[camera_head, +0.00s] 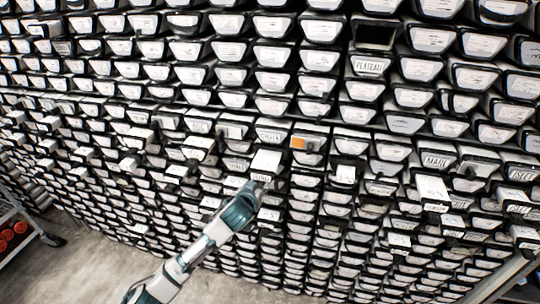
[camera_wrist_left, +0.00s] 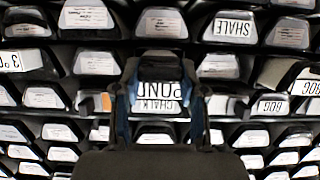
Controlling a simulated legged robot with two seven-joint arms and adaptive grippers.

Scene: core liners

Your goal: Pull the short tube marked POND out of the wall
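The white label marked POND (camera_wrist_left: 170,82) shows upside down in the left wrist view, on a short tube that sticks out of the wall. A label marked CHALK (camera_wrist_left: 156,104) is right beside it. In the head view a white-topped tube (camera_head: 267,160) juts out just above my left gripper (camera_head: 261,186). In the left wrist view the fingers of my left gripper (camera_wrist_left: 161,103) stand apart on either side of the POND label. I see no clear contact between fingers and tube. My right gripper is not in view.
The wall (camera_head: 230,76) is densely stacked with black tubes with white labelled ends. Several short tubes stick out around, including one with an orange end (camera_head: 297,143). One slot (camera_head: 374,36) at the top is dark. A cart with red items (camera_head: 14,236) stands at the left on open floor (camera_head: 85,270).

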